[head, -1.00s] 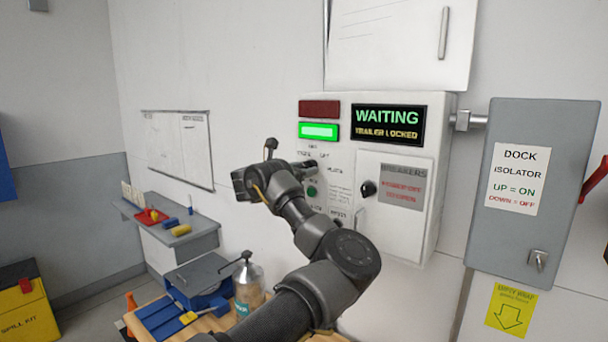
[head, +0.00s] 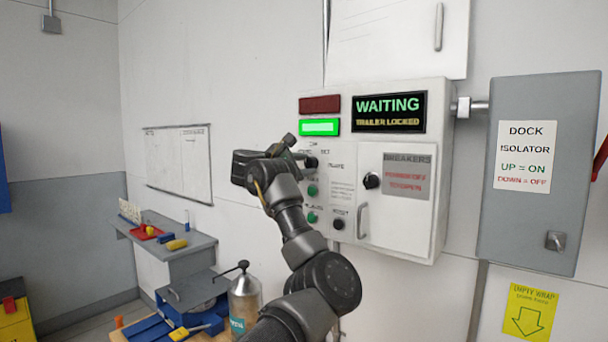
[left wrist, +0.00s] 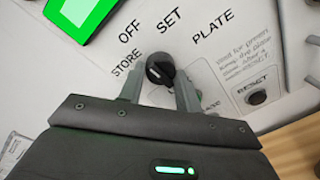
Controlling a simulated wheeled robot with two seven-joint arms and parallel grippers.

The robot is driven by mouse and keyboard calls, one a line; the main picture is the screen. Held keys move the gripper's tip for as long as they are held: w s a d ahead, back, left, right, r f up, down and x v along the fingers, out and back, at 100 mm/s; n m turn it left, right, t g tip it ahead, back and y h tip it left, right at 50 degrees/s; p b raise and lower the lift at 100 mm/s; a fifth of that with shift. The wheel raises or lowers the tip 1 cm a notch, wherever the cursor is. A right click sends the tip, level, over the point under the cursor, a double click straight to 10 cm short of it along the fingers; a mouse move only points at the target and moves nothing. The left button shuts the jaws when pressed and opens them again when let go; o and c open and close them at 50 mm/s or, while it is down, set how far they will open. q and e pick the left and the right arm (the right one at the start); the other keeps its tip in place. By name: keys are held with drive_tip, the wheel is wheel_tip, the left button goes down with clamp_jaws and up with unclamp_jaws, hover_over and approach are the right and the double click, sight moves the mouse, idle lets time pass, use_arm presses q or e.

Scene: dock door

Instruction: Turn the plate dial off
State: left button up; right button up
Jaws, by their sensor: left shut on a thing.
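The plate dial is a small black round knob (left wrist: 160,68) on the white control panel, with STORE, OFF, SET and PLATE printed around it. In the head view the knob (head: 311,162) sits below the lit green lamp. My left gripper (left wrist: 158,82) has one finger on each side of the knob and is shut on it; it also shows in the head view (head: 303,158). A light mark shows on the knob, but I cannot tell for sure which label it points to. My right gripper is not in view.
Close by are green buttons (head: 313,191), a black RESET button (head: 339,224) and a breaker door (head: 394,205) with its own knob. The display (head: 389,112) reads WAITING, TRAILER LOCKED. A grey isolator box (head: 540,220) is at right. A bottle (head: 245,300) stands below my arm.

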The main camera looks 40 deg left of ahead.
use_arm(q)
drive_tip(key=shift+m, duration=0.3)
idle(0.4)
drive_tip(key=o, duration=1)
drive_tip(key=shift+c, duration=0.2)
drive_tip(key=s+b, duration=0.3)
drive_tip(key=s, duration=0.7)
drive_tip(key=shift+s+r+b, duration=0.3)
drive_tip(key=shift+s+b, duration=0.1)
drive_tip(key=shift+a, duration=0.1)
